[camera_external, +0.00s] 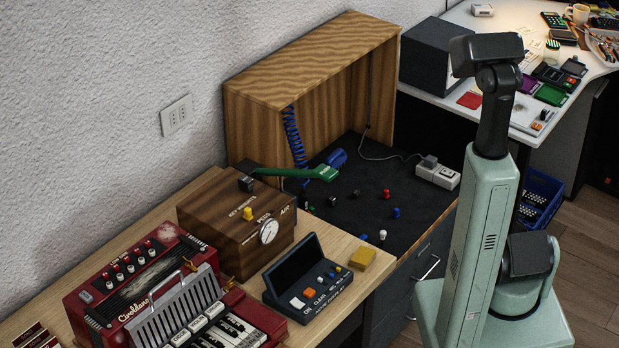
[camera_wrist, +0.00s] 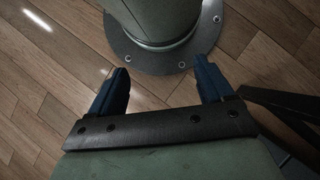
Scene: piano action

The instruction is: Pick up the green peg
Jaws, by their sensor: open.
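Small pegs stand or lie scattered on a dark mat (camera_external: 345,222) inside the wooden booth in the external view. One tiny peg near the mat's left side looks dark green (camera_external: 312,210), but it is too small to be sure of its colour. A red peg (camera_external: 386,194), a blue peg (camera_external: 396,212) and a white peg (camera_external: 382,234) lie to its right. My gripper (camera_wrist: 162,68) shows in the wrist view with its two blue fingers wide apart and nothing between them. It points at the floor and a round bolted metal base, away from the pegs.
A green-handled tool (camera_external: 310,173) with a blue coiled hose (camera_external: 293,133) reaches over the mat's left part. The wooden booth (camera_external: 300,75) walls the mat at the back. A wooden box with gauge (camera_external: 235,232), a control panel (camera_external: 308,285) and a red accordion (camera_external: 140,285) stand left.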

